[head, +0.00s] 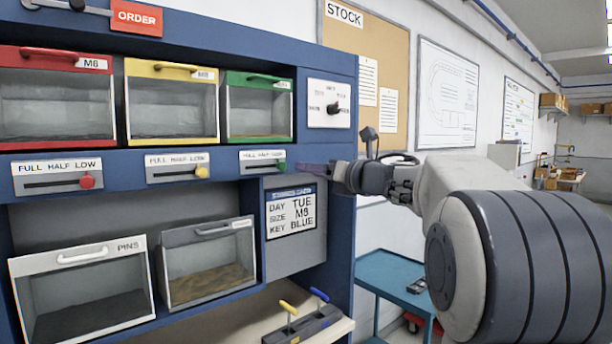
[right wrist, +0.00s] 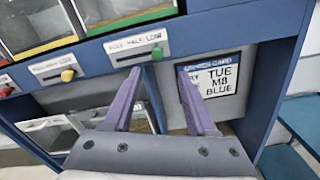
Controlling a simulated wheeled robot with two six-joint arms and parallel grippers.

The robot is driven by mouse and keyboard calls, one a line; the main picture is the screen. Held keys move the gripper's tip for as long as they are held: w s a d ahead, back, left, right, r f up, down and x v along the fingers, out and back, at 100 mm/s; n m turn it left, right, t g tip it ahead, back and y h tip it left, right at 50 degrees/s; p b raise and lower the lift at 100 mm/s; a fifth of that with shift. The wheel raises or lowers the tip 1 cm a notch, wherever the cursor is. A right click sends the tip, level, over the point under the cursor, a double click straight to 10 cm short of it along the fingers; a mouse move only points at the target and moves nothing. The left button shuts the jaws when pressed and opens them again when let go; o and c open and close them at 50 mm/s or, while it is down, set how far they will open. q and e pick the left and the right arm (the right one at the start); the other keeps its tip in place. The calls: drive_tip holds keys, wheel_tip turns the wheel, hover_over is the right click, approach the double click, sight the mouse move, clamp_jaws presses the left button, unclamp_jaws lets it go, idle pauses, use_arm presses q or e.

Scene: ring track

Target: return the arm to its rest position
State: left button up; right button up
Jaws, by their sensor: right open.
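My right arm (head: 520,260) comes in from the right in the head view and reaches towards the blue cabinet. My right gripper (head: 318,168) is in front of the cabinet's right part, near the green slider and above the order card. In the right wrist view the two purple fingers of the right gripper (right wrist: 160,80) stand apart with nothing between them. The card (right wrist: 213,78) reading TUE, M8, BLUE is just behind the right finger, partly covered. My left gripper is not in view.
The blue cabinet (head: 222,49) holds red, yellow and green-framed bins, sliders and a dial (head: 333,108). A grey block with yellow and blue handles (head: 302,328) is on the ledge below. A blue table (head: 388,270) stands right of the cabinet, below my arm.

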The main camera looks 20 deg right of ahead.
drive_tip(key=a+f+m+g+h, duration=0.2)
drive_tip(key=a+f+m+h, duration=0.1)
drive_tip(key=a+f+m, duration=0.95)
drive_tip(key=s+a+f+m+g, duration=0.4)
drive_tip(key=s+a+f+m, duration=0.3)
drive_tip(key=f+m, duration=0.1)
drive_tip(key=s+a+f+m+g, duration=0.2)
drive_tip(key=s+f, duration=0.4)
drive_tip(key=s, duration=0.4)
drive_tip(key=s+a+f+m+g, duration=0.2)
drive_tip(key=s+f+g, duration=0.3)
drive_tip(key=s, duration=0.5)
drive_tip(key=s+a+f+m+g, duration=0.3)
drive_tip(key=s+f, duration=0.4)
drive_tip(key=s, duration=0.3)
drive_tip(key=shift+s+g, duration=0.4)
drive_tip(key=shift+g, duration=0.3)
drive_tip(key=shift+m, duration=0.25)
